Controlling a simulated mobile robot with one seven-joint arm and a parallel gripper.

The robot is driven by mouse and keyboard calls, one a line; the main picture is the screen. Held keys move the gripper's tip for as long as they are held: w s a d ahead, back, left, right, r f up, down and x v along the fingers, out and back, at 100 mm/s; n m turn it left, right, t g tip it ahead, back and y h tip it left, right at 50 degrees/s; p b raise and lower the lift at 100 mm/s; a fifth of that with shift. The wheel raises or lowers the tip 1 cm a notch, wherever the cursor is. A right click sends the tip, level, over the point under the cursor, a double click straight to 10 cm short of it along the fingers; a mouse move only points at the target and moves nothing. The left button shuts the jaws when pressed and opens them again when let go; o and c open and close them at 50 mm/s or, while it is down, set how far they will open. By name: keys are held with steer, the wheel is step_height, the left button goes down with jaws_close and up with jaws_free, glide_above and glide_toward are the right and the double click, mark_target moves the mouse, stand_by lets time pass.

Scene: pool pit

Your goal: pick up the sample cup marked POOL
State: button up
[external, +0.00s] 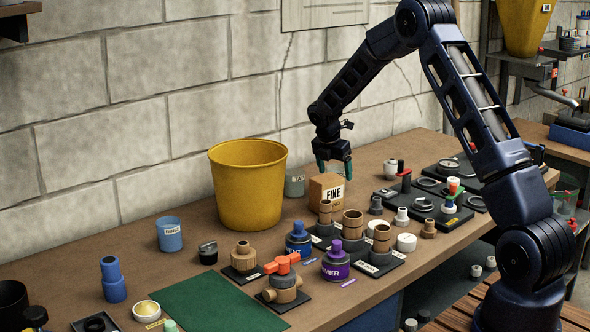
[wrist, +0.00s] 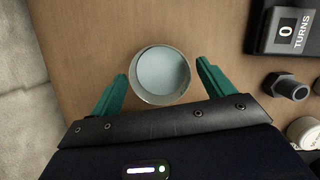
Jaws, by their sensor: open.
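In the wrist view a round cup (wrist: 160,75) with a pale rim and light blue contents stands upright on the bench. No marking on it shows from above, so I cannot tell if it reads POOL. My gripper (wrist: 160,82) is open, with one green finger on each side of the cup and small gaps between. In the external view my gripper (external: 334,167) points down behind the cardboard box marked FINE (external: 328,190); the cup below it is hidden there. A grey-green cup (external: 295,184), whose label seems to read TAP, stands left of the box.
A yellow bucket (external: 249,185) stands left of the box, near the wall. A blue labelled cup (external: 169,234) is farther left. A dark counter reading 0 TURNS (wrist: 287,31) and a dark fitting (wrist: 287,86) lie right of the cup. Fittings and bottles crowd the bench front.

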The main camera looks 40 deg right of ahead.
steer(key=x, duration=0.3)
steer(key=shift+d+f, duration=0.2)
steer(key=shift+f, duration=0.1)
steer(key=c, duration=1.2)
steer(key=shift+o, duration=0.2)
